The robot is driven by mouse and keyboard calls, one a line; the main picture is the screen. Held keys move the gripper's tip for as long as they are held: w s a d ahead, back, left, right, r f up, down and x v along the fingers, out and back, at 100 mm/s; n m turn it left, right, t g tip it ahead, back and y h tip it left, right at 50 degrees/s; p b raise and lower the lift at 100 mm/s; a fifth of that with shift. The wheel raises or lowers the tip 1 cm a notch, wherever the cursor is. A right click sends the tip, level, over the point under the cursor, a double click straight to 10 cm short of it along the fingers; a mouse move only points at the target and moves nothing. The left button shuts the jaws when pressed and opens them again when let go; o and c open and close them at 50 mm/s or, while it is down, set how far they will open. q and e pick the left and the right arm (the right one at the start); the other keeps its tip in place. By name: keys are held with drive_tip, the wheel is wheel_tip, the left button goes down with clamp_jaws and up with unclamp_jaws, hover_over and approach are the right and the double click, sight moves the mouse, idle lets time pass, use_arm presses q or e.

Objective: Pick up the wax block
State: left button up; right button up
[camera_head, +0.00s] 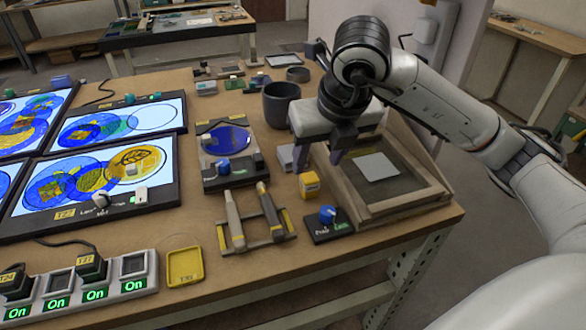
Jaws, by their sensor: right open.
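My right gripper (317,157) points down over the left edge of a wooden-framed tray (405,207). Its two fingers are apart and no object shows between them. A small yellow block with a pale label (309,186) sits on the table just in front of and below the fingers, outside the tray. A pale, greyish block (286,157) stands just left of the fingers, partly hidden by them. I cannot tell for sure which of these two is the wax block. My left gripper is not in view.
A dark cup (280,104) stands behind the gripper. A blue-knobbed device (328,222) stands in front of the tray. A rack with two tools (255,220) and a yellow tray (184,266) lie to the left. Lit panels with coloured glass (120,170) cover the far left.

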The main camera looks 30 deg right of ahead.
sight(311, 178)
drive_tip(key=x, duration=0.4)
drive_tip(key=shift+s+d+f, duration=0.1)
drive_tip(key=shift+s+f, duration=0.05)
drive_tip(key=shift+s, duration=0.05)
drive_tip(key=shift+w+f, duration=0.1)
drive_tip(key=shift+f, duration=0.15)
drive_tip(key=p+x, duration=0.1)
drive_tip(key=x, duration=0.3)
drive_tip(key=shift+w+f, duration=0.15)
drive_tip(key=shift+w, duration=0.1)
drive_tip(key=shift+w+f, duration=0.15)
drive_tip(key=shift+f, duration=0.15)
drive_tip(key=c, duration=1.1)
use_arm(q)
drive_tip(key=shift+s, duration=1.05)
use_arm(e)
drive_tip(key=shift+r, duration=0.1)
